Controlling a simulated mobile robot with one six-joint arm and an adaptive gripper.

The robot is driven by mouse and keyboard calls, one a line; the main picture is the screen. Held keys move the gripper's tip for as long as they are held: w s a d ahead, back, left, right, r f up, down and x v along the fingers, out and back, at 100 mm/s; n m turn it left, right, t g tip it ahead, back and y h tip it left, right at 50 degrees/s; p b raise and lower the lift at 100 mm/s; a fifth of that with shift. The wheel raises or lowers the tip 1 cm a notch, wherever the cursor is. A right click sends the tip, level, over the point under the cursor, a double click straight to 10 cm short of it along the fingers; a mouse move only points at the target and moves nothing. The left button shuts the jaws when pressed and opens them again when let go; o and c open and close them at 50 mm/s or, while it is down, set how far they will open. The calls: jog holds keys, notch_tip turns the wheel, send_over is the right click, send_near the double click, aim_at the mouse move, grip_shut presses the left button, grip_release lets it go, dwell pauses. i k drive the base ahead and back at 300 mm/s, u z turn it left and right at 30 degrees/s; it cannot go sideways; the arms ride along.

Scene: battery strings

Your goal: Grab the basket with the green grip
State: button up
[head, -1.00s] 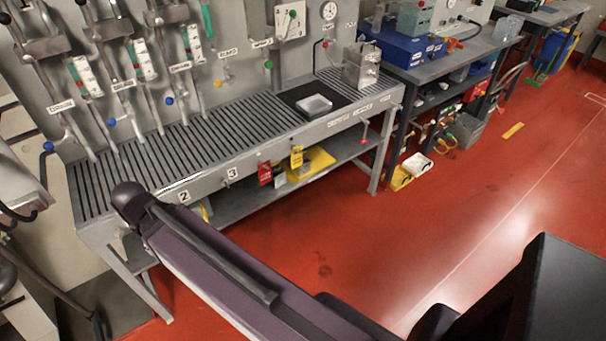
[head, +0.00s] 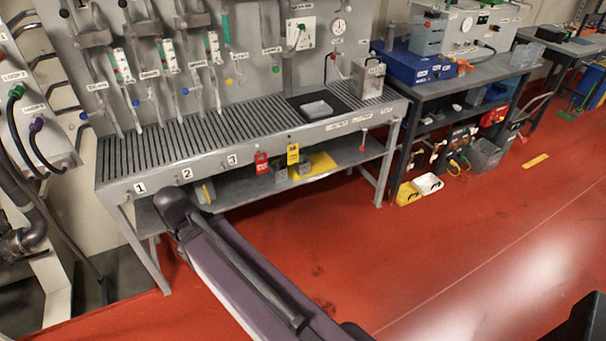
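I cannot make out a basket with a green grip for certain. On the red floor by the second bench stand a small yellow basket (head: 407,194) and a small white basket (head: 428,184); their handles look dark. At the far right edge a blue bin (head: 590,84) stands on the floor, with a green item (head: 570,115) low beside it; too small to tell what it is. My purple arm link crosses the lower middle, in front of the grey bench. My gripper is not in view.
A slatted grey bench (head: 160,150) with a gauge panel stands ahead, with red and yellow tags along its front. A second bench (head: 465,72) bears a blue box (head: 412,66); a grey crate (head: 485,156) stands under it.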

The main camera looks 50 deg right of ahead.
aim_at(303, 168)
jog(key=u, duration=0.05)
jog(key=k, duration=1.15)
jog(key=z, duration=1.65)
jog(key=i, duration=1.65)
